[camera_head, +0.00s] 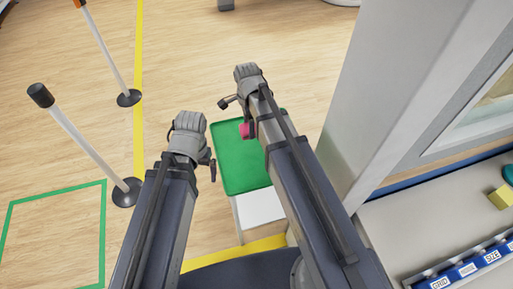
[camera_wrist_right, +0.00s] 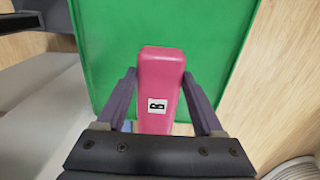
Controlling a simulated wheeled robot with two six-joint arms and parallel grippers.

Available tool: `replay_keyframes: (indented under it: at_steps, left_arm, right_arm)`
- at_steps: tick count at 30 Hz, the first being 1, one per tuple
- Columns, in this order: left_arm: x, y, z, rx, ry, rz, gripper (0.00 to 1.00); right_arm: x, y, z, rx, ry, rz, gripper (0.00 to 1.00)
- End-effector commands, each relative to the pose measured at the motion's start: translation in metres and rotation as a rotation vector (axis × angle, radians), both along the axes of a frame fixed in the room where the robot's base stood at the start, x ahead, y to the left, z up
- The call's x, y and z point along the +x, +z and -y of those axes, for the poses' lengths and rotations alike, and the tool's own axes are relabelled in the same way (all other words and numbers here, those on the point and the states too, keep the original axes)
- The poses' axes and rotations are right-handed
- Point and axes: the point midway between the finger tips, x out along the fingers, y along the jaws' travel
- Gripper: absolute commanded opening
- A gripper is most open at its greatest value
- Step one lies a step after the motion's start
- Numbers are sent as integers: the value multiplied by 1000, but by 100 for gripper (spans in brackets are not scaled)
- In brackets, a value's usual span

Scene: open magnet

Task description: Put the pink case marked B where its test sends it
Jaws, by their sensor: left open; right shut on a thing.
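The pink case (camera_wrist_right: 158,72) carries a white label with a black B in the right wrist view. My right gripper (camera_wrist_right: 160,80) is shut on it, one finger on each side. In the head view a little of the pink case (camera_head: 244,130) shows beside my right arm, over the far part of a green tray (camera_head: 238,176). The tray also fills the background of the right wrist view (camera_wrist_right: 225,45). I cannot tell whether the case touches the tray. My left gripper (camera_head: 211,168) is open and empty, left of the tray.
A white stand (camera_head: 260,208) is under the tray. Posts with black bases (camera_head: 126,192) stand left by a yellow floor line. A green outlined square (camera_head: 55,240) is on the floor. A grey pillar (camera_head: 385,100) and a counter with a yellow block (camera_head: 500,197) and blue labelled strip (camera_head: 465,268) are right.

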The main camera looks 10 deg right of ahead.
Motion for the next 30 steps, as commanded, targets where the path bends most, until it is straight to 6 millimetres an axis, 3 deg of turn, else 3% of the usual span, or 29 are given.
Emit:
replay_keyframes:
  at_steps: [12,22,30]
  left_arm:
    - [0,-58,0,0,0,0,99]
    - [0,-65,0,0,0,0,99]
    - [0,-97,0,0,0,0,99]
  right_arm:
    - [0,-58,1,0,0,0,9]
    - [0,-65,1,0,0,0,9]
    - [0,-97,1,0,0,0,9]
